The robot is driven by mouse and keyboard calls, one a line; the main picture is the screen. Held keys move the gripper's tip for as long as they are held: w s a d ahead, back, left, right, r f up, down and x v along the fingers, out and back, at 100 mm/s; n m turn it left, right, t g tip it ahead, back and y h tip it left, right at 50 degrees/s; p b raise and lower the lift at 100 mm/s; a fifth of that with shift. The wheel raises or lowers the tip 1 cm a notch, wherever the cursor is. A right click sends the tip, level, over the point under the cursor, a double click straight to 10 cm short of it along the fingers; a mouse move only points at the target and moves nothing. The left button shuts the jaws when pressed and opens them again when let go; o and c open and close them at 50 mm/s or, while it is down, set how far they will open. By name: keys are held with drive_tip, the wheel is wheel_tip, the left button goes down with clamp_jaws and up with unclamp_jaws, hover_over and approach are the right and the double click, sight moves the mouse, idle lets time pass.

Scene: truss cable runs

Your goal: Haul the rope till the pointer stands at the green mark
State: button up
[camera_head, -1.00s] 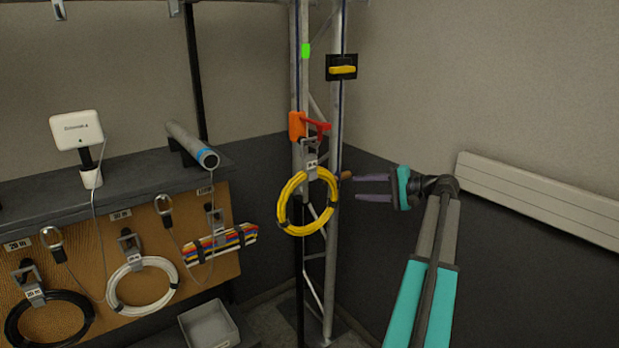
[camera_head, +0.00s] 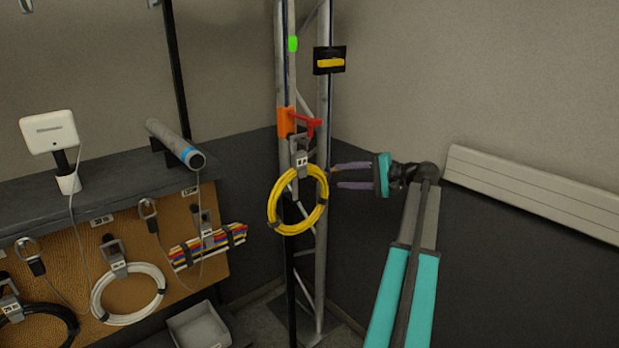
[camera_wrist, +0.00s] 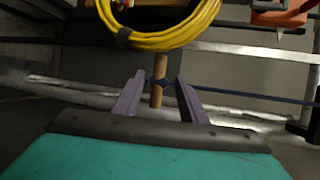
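The green mark (camera_head: 293,44) is on the upper left leg of the truss (camera_head: 322,235). A black plate with a yellow bar (camera_head: 330,62) is on the right leg; I cannot tell whether this is the pointer. An orange block with a red lever (camera_head: 300,123) is on the truss lower down. A thin dark blue rope (camera_wrist: 245,95) runs past a short wooden handle (camera_wrist: 158,82) in the wrist view. My gripper (camera_head: 335,177) is beside the truss with its fingers apart. In the wrist view the fingers (camera_wrist: 158,90) stand either side of the handle, with gaps showing.
A yellow cable coil (camera_head: 272,212) hangs on the truss close to my gripper. To the left are a bench (camera_head: 95,185), a white cable coil (camera_head: 95,300) and a grey bin (camera_head: 200,328). A white wall panel (camera_head: 530,195) is at right.

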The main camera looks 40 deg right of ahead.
drive_tip(key=p+x, duration=0.2)
drive_tip(key=x, duration=1.1)
drive_tip(key=shift+c, duration=0.4)
clamp_jaws()
